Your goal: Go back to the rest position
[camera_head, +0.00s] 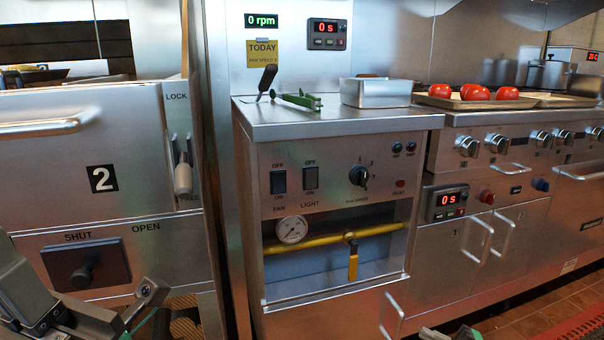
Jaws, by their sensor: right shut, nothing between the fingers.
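My right gripper (450,333) shows only as a small piece at the bottom edge, right of centre. It is shut and empty, low in front of the steel cabinets and apart from them. Grey metal parts of my left arm and gripper (85,312) come in at the lower left corner, in front of the left cabinet. Whether the left fingers are open or shut cannot be made out.
A steel counter (330,122) carries green tongs (298,99) and a metal pan (376,93). Red tomatoes (474,92) lie on a tray at the right. A yellow valve handle (352,266) hangs in the centre cabinet.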

